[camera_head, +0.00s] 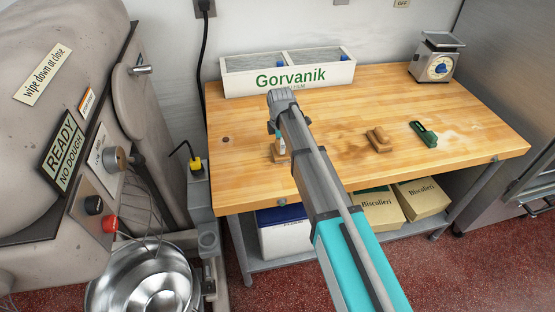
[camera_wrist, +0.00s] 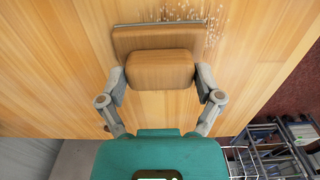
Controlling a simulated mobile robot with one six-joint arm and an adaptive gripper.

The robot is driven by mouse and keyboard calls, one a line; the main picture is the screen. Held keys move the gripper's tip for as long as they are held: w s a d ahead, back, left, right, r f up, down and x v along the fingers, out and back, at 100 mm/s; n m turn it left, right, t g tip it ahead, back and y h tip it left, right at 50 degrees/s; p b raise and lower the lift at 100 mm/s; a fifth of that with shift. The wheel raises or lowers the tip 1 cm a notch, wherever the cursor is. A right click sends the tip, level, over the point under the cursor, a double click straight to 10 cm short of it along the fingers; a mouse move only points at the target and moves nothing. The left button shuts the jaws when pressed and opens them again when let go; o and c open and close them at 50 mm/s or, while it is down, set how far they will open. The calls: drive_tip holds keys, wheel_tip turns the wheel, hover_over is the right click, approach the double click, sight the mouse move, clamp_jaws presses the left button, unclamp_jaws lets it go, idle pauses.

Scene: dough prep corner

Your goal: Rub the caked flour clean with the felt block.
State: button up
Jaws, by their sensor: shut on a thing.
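My gripper (camera_wrist: 162,75) is shut on the raised grip of a wooden block (camera_wrist: 125,42), with one finger on each side. The block has a wide base and a thin grey strip along its far edge; its underside is hidden, so I cannot tell if it is felt. In the head view the block (camera_head: 281,156) shows low over the table's left part, mostly behind my arm; whether it touches the wood is unclear. White flecks of caked flour (camera_wrist: 190,12) lie beside and beyond the block's far edge in the wrist view.
On the wooden table (camera_head: 470,110) are a brown wooden tool (camera_head: 378,139), a green tool (camera_head: 424,134), a scale (camera_head: 437,58) at the back right and a white Gorvanik bin (camera_head: 290,75) at the back. A mixer (camera_head: 60,90) stands left. The table's front right is clear.

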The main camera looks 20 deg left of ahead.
drive_tip(key=shift+w+d, duration=0.7)
drive_tip(key=shift+d, duration=0.35)
drive_tip(key=shift+w+d, duration=0.7)
drive_tip(key=shift+d, duration=0.3)
drive_tip(key=shift+a, duration=0.1)
drive_tip(key=shift+s+a, duration=0.7)
drive_tip(key=shift+a, duration=0.3)
drive_tip(key=shift+s+a, duration=0.7)
drive_tip(key=shift+a, duration=0.3)
drive_tip(key=shift+w+d, duration=0.7)
drive_tip(key=shift+d, duration=0.35)
drive_tip(key=shift+r, duration=0.2)
